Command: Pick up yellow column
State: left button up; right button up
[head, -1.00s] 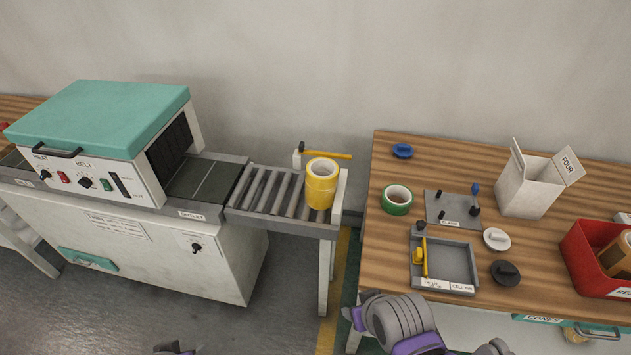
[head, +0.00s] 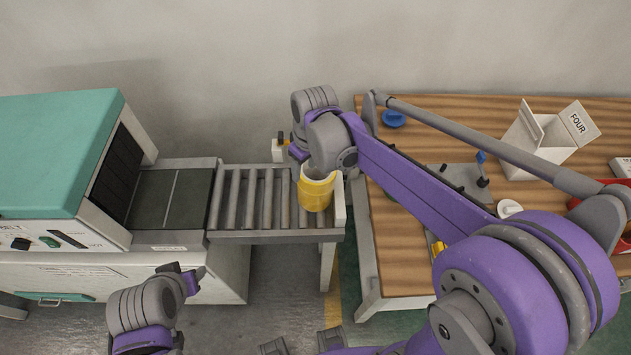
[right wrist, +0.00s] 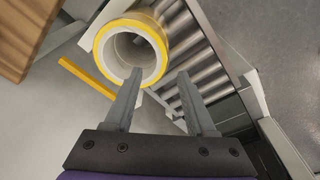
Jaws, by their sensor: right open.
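The yellow column (head: 316,192), a stack of yellow tape rolls with a pale core, stands upright on the right end of the roller conveyor (head: 250,197). In the head view my right arm hides part of its top. In the right wrist view the column (right wrist: 157,35) shows its open ring end just beyond the fingertips. My right gripper (right wrist: 160,80) is open and empty, its left finger overlapping the ring's lower edge in the picture; contact cannot be told. Its fingers are hidden in the head view. My left gripper (head: 188,277) is low in front of the conveyor; its jaw opening is unclear.
The conveyor has a raised end plate (head: 339,205) right of the column. The wooden table (head: 385,265) is at right, with a blue piece (head: 393,118) and a white box (head: 535,140).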

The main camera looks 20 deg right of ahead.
aim_at(303, 185)
jog(key=f, duration=0.3)
jog(key=shift+s+a, duration=0.1)
jog(key=shift+a, duration=0.1)
jog(key=f, duration=0.5)
jog(key=shift+w+a+f, duration=0.1)
jog(key=shift+w+a, duration=0.05)
jog(key=shift+w, duration=0.05)
grip_shut()
dwell(1.0)
